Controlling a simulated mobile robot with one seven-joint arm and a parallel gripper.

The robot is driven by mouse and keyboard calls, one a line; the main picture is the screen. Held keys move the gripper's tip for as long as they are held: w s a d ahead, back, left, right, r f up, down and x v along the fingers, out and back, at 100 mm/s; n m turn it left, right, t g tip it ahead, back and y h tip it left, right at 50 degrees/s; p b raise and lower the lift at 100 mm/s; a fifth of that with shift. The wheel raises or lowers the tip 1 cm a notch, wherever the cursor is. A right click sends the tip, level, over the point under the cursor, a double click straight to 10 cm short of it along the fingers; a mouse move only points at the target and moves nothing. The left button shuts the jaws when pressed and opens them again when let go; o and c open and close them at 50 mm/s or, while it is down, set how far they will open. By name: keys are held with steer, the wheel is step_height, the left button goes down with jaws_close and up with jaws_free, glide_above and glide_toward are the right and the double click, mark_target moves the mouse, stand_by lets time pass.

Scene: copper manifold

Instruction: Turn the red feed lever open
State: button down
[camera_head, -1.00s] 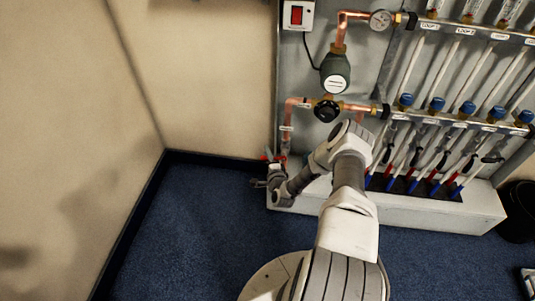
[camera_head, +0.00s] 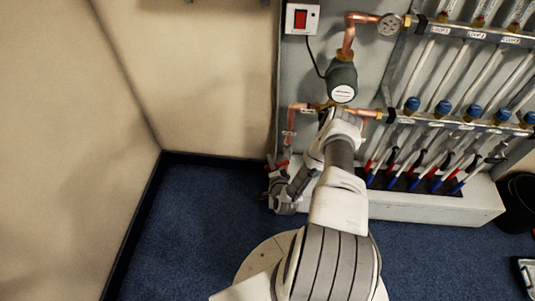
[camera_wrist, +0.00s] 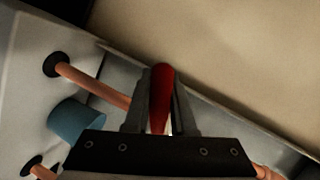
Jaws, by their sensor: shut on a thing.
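The red feed lever (camera_wrist: 161,92) is between the two fingers of my gripper (camera_wrist: 160,105) in the wrist view, and its rounded tip pokes out past them. My gripper is shut on it. In the head view a small bit of the red lever (camera_head: 286,153) shows at the lower left of the panel, just above my gripper (camera_head: 274,163). The lever's pivot and valve body are hidden behind my gripper and wrist.
A copper pipe (camera_head: 292,124) comes down to the lever area. A pump (camera_head: 342,82) and a gauge (camera_head: 389,25) are above right. Manifold bars with blue caps (camera_head: 443,108) fill the right. A blue cylinder (camera_wrist: 76,122) stands beside copper pipes in the wrist view. Carpet (camera_head: 195,225) at left is clear.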

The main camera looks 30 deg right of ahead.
mark_target(279, 167)
steer(key=shift+s+d+f+n+g+h+p, duration=0.15)
steer(key=shift+s+d+f+n+g+h, duration=0.4)
steer(key=shift+n, duration=0.6)
steer(key=shift+s+d+f+n+g+h+p, duration=0.2)
steer(key=shift+s+d+f+n+g+h, duration=0.15)
steer(key=shift+d+f+n+g+h, duration=0.6)
steer(key=shift+s+d+f+n+g+h+p, duration=0.15)
steer(key=shift+s+d+f+n+g+h, duration=0.25)
steer(key=shift+n, duration=1)
steer(key=shift+s+r, duration=0.1)
steer(key=c, duration=0.8)
jaws_free()
steer(key=shift+o, duration=0.2)
steer(key=shift+r, duration=0.15)
